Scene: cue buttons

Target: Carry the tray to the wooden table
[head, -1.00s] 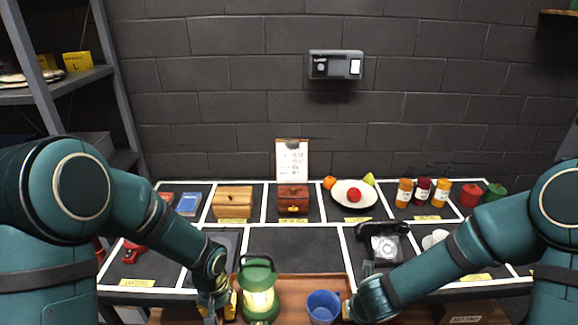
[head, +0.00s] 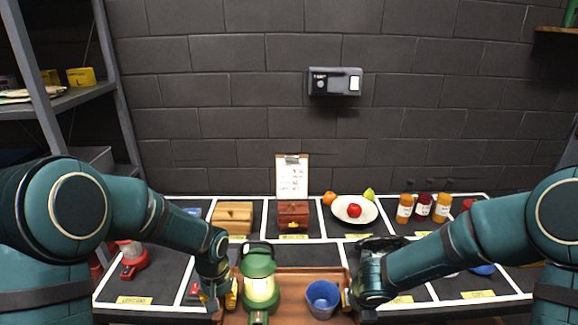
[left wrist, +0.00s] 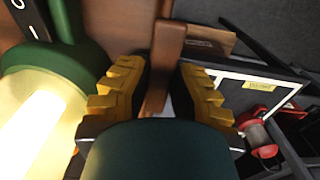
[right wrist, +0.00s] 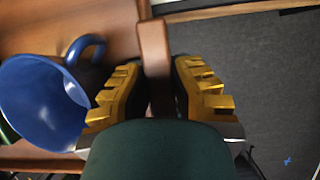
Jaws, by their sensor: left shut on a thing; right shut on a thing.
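The brown wooden tray (head: 300,279) is at the bottom centre of the head view. It carries a green lantern (head: 259,284) with a glowing body and a blue mug (head: 322,300), both upright. My left gripper (head: 232,294) is shut on the tray's left side handle, which shows between its yellow fingers in the left wrist view (left wrist: 162,75). My right gripper (head: 347,300) is shut on the right side handle, seen in the right wrist view (right wrist: 154,50). The tray's front edge is cut off by the frame. I cannot make out a separate wooden table.
A dark table with white grid lines (head: 300,256) lies behind the tray. A grey shelf (head: 60,90) stands left.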

